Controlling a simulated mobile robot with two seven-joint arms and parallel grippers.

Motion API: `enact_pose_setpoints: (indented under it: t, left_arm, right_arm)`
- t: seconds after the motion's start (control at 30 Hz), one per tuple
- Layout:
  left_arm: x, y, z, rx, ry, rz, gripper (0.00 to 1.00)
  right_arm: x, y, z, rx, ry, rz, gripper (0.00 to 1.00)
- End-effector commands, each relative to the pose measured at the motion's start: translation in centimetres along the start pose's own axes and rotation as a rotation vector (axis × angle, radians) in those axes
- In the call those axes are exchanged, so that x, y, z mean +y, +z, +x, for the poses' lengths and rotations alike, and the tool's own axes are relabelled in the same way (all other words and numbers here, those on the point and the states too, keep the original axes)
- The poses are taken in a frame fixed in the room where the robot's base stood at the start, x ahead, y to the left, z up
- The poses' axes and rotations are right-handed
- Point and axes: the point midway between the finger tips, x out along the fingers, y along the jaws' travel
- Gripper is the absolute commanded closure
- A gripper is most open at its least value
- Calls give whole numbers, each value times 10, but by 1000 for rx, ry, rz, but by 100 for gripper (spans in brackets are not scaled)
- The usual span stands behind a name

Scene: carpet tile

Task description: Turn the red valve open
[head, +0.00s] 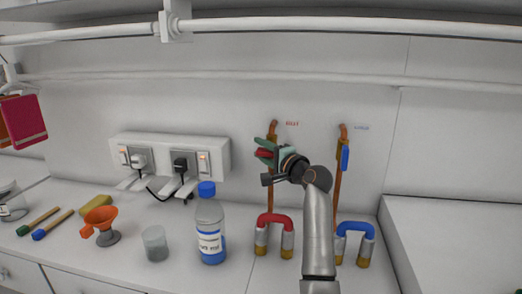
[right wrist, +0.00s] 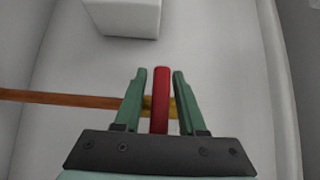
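The red valve handle (right wrist: 160,98) lies across its copper pipe (right wrist: 60,98), over a brass valve body, in the right wrist view. In the head view a bit of the red handle (head: 264,154) shows between the green fingers of my right gripper (head: 266,153), in front of the wall. In the right wrist view my right gripper (right wrist: 159,95) is open, with one finger on each side of the handle and a narrow gap on both sides. My left gripper is not in view.
A blue valve handle (head: 345,158) lies along the copper pipe to the right.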

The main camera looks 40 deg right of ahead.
Motion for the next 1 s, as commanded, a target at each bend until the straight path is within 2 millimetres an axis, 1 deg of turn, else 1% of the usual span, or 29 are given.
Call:
enact_pose_setpoints:
  t: [0.03, 0.33, 0.77, 1.0]
  left_arm:
    - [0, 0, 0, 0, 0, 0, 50]
    - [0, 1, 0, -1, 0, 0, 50]
    - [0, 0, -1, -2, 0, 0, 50]
    - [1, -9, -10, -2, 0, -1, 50]
  right_arm:
    - [0, 0, 0, 0, 0, 0, 67]
    - [0, 0, 0, 0, 0, 0, 100]
    - [0, 0, 0, 0, 2, -2, 100]
    - [-2, 0, 0, 1, 43, -43, 100]
